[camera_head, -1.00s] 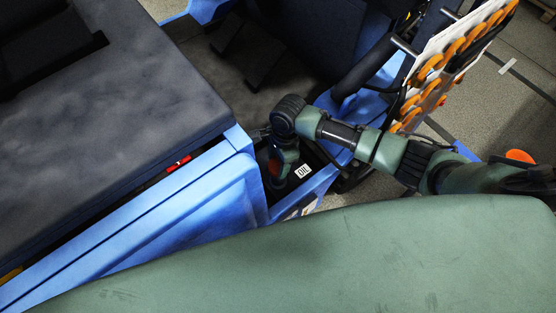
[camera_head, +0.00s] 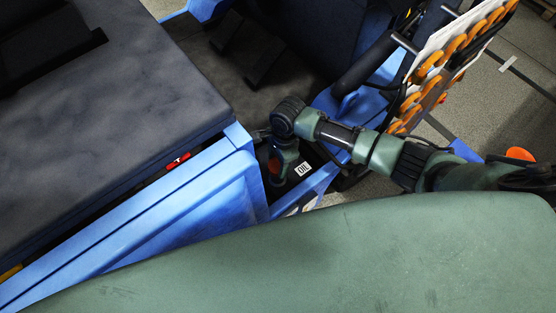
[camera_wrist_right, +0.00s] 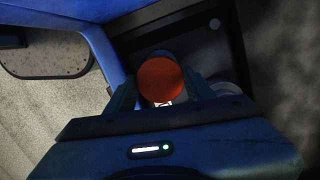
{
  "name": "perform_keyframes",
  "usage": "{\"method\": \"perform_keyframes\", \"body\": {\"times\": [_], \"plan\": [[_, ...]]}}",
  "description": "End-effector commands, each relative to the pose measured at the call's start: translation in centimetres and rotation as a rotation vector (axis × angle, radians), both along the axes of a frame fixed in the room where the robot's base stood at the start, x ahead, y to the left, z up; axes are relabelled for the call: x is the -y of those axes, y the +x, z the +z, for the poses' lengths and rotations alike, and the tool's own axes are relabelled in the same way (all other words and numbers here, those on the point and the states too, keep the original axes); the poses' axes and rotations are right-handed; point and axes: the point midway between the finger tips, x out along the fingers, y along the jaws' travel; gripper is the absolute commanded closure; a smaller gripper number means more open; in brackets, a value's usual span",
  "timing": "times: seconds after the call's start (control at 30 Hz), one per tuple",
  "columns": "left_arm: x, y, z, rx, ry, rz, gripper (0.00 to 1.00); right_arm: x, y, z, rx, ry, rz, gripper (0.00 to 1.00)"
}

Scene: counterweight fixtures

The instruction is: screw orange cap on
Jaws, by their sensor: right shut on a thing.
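The orange cap (camera_wrist_right: 160,79) is round and shows its top in the right wrist view. My right gripper (camera_wrist_right: 161,92) is shut on it, with a dark finger on each side. My left gripper is not in view.
A blue frame edge (camera_head: 190,190) borders the recess on the left, beside a dark padded surface (camera_head: 120,105). A white panel with orange rings (camera_head: 450,50) stands at the upper right. A red handle (camera_head: 178,161) sits at the blue edge.

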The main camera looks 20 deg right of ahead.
Motion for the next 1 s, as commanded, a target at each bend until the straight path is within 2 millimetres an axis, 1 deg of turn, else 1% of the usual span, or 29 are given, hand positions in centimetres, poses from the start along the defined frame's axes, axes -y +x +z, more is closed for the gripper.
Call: {"method": "perform_keyframes", "body": {"times": [0.47, 0.77, 0.8, 0.87, 0.9, 1.0], "plan": [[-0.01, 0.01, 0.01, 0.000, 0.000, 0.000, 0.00, 0.02, -0.01, -0.09, 0.000, 0.000, 0.000, 0.85], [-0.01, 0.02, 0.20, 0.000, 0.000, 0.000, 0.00, 0.03, -0.02, -0.76, -0.001, -0.001, -0.001, 0.85], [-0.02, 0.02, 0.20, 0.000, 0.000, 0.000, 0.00, 0.04, -0.01, -0.83, -0.001, -0.001, 0.000, 0.44], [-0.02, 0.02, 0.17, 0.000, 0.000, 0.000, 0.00, 0.05, 0.01, -0.81, 0.000, -0.001, 0.000, 0.28], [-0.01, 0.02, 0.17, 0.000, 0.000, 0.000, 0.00, 0.05, 0.01, -0.81, 0.000, -0.001, 0.000, 0.22], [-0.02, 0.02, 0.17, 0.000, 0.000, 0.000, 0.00, 0.05, 0.01, -0.81, 0.000, -0.001, 0.000, 0.22]]}}
